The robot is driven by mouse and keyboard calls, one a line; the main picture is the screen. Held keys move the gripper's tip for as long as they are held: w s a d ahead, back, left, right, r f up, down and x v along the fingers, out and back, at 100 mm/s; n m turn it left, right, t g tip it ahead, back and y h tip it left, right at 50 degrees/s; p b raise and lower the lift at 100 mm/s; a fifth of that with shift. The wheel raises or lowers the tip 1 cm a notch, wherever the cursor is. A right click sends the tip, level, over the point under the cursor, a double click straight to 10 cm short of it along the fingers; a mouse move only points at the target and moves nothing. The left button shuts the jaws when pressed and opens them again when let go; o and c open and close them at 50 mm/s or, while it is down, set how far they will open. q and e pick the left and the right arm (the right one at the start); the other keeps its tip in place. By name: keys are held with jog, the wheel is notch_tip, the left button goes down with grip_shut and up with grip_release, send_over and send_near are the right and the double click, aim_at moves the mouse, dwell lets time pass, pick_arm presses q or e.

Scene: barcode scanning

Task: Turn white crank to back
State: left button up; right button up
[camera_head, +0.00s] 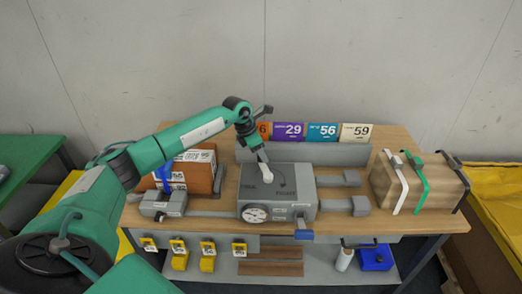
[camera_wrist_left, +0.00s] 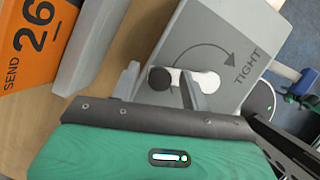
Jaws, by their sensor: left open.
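The white crank (camera_head: 266,171) sits on top of a grey box (camera_head: 292,178) in the middle of the bench. In the left wrist view the white crank (camera_wrist_left: 207,81) has a dark round knob (camera_wrist_left: 160,79). A curved arrow and the word TIGHT are printed beside it. My left gripper (camera_head: 260,154) reaches down over the crank from behind and above, with its fingers apart. In the left wrist view the left gripper (camera_wrist_left: 160,82) has the knob between its fingers; I cannot tell whether they touch it. My right gripper is not in view.
A dial gauge (camera_head: 256,214) and a blue handle (camera_head: 304,234) are on the box's front. Numbered cards (camera_head: 322,131) stand behind it. Bare wood (camera_head: 350,212) shows right of the box.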

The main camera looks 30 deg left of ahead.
pick_arm(q)
jog(key=shift+w+d+f, duration=0.1)
jog(key=shift+f, duration=0.35)
jog(key=shift+c, duration=0.3)
grip_shut()
